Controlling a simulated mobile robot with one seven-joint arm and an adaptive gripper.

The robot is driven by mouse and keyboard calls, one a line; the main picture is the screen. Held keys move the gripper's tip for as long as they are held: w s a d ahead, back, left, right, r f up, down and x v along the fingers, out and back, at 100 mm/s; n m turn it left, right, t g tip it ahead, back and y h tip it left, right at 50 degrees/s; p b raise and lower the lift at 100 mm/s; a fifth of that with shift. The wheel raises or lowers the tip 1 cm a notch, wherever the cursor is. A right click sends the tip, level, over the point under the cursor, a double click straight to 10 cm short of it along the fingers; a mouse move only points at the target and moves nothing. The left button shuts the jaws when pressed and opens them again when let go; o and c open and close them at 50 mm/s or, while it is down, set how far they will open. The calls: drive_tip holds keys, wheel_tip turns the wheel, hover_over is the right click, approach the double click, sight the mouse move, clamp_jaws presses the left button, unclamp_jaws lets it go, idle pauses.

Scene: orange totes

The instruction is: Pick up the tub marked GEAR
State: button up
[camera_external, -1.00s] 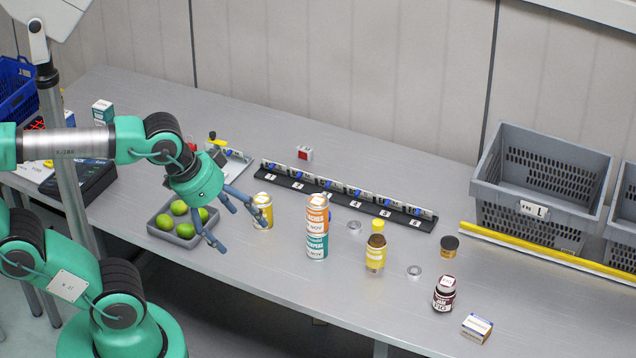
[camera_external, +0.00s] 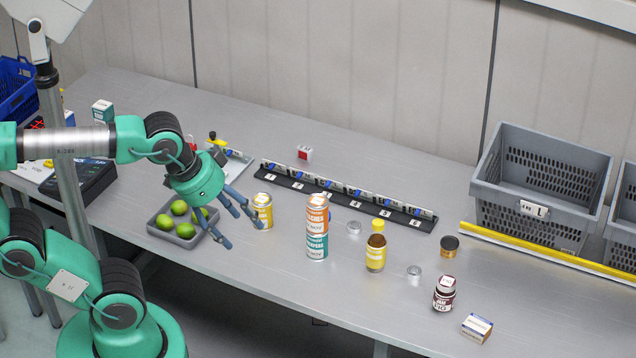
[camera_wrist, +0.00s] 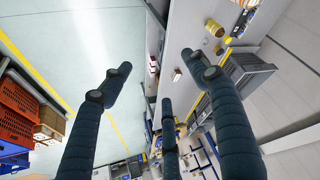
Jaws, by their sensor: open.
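No GEAR lettering is readable in either view, so I cannot tell for certain which container is the tub. A small squat dark tub with an amber band (camera_external: 450,247) stands on the right of the table, in front of the yellow strip. My gripper (camera_external: 243,231) is open and empty, its dark blue fingers pointing down to the right above the table's left part. It is far left of the squat tub and close to a yellow can (camera_external: 263,218). In the wrist view my gripper's three fingers (camera_wrist: 158,85) are spread with nothing between them.
A grey tray of limes (camera_external: 176,243) lies below my gripper. An orange-and-teal can stack (camera_external: 317,232), a yellow bottle (camera_external: 375,255), a jam jar (camera_external: 444,294) and a small box (camera_external: 477,328) stand rightward. A black numbered rack (camera_external: 345,203) lies behind; a grey crate (camera_external: 545,165) stands right.

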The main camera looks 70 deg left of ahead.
drive_tip(key=w+a+r+g+p, duration=0.1)
drive_tip(key=w+r, duration=0.2)
drive_tip(key=w, duration=0.6)
drive_tip(key=w+a+r+p, duration=0.1)
drive_tip(key=w+r+p, duration=0.15)
drive_tip(key=w, duration=0.65)
drive_tip(key=w+a+f+g+p, duration=0.1)
drive_tip(key=w+a, duration=0.1)
drive_tip(key=w, duration=0.6)
drive_tip(key=w+a+f, duration=0.2)
drive_tip(key=w, duration=0.7)
drive_tip(key=w+a+f+g+p, duration=0.1)
drive_tip(key=w+a+f, duration=0.2)
drive_tip(key=w+f, duration=0.4)
drive_tip(key=w+a+f+p, duration=0.25)
drive_tip(key=w+f, duration=0.25)
drive_tip(key=w, duration=0.5)
drive_tip(key=w+a+f, duration=0.3)
drive_tip(key=w+f, duration=0.1)
drive_tip(key=f, duration=0.5)
drive_tip(key=w+a+f+p, duration=0.1)
drive_tip(key=w+a+f, duration=0.2)
drive_tip(key=f, duration=0.6)
drive_tip(key=w, duration=0.2)
drive_tip(key=shift+w+a+n+g, duration=0.3)
drive_tip(key=shift+a+g, duration=0.1)
